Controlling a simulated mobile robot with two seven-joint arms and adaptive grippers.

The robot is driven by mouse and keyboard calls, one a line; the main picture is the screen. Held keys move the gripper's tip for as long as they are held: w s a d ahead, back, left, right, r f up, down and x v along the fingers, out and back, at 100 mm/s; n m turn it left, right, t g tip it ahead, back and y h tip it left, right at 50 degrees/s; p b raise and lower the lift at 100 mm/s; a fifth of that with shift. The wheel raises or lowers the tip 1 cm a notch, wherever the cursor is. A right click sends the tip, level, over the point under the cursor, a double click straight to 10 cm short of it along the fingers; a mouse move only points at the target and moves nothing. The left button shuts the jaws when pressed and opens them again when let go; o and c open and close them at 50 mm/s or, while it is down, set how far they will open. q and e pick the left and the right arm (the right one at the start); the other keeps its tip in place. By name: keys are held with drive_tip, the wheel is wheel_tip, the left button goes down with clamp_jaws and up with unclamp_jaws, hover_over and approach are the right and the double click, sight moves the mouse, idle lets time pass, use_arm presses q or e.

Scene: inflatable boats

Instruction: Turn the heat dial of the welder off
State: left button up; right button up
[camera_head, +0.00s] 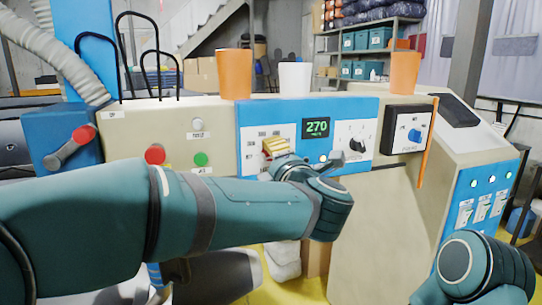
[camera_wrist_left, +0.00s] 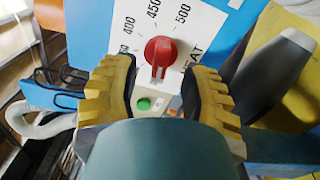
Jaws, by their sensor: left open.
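The welder's blue control panel (camera_head: 228,108) shows in the head view with a green display (camera_head: 316,128) reading 270. The red heat dial (camera_wrist_left: 160,52) shows in the left wrist view on a white plate marked 400, 450 and 500. Its pointer end faces down in that picture, away from those numbers. My left gripper (camera_head: 276,147) is in front of the panel, and its yellow fingers (camera_wrist_left: 160,75) are open on either side of the dial, with gaps showing. The dial is hidden behind the gripper in the head view.
A black knob (camera_head: 357,146) and a blue knob (camera_head: 414,135) are to the right of the display. Red (camera_head: 155,154) and green (camera_head: 201,159) buttons are to the left. Orange (camera_head: 234,74) and white (camera_head: 294,78) cups stand on top. A lever (camera_head: 70,147) sticks out at far left.

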use_arm(q)
drive_tip(key=v, duration=0.8)
drive_tip(key=shift+s, duration=0.35)
drive_tip(key=shift+d, duration=0.1)
drive_tip(key=w+a+f+m+g+h, duration=0.1)
drive_tip(key=w+a+f+m+h, duration=0.3)
drive_tip(key=f, duration=0.6)
drive_tip(key=w+f+m+g, duration=0.2)
drive_tip(key=f+m, duration=0.3)
drive_tip(key=f, duration=0.5)
drive_tip(key=w+a+f+m+g+h, duration=0.15)
drive_tip(key=f+m, duration=0.35)
drive_tip(key=f, duration=0.5)
drive_tip(key=s+a+f+m+g+h, duration=0.1)
drive_tip(key=s+a+f+m+g, duration=0.15)
drive_tip(key=f, duration=0.55)
drive_tip(key=s+a+f+m+g+h, duration=0.1)
drive_tip(key=s+a+f+m+g, duration=0.15)
drive_tip(key=f, duration=0.55)
drive_tip(key=s+a+f+m+g+h, duration=0.1)
drive_tip(key=s+f+g, duration=0.2)
drive_tip(key=s+f, duration=0.2)
drive_tip(key=s+a+f+m+g+h, duration=0.1)
drive_tip(key=s+f, duration=0.5)
drive_tip(key=s, duration=0.6)
drive_tip(key=shift+a+m+g, duration=0.35)
drive_tip(key=shift+m+g, duration=0.25)
drive_tip(key=shift+g, duration=0.35)
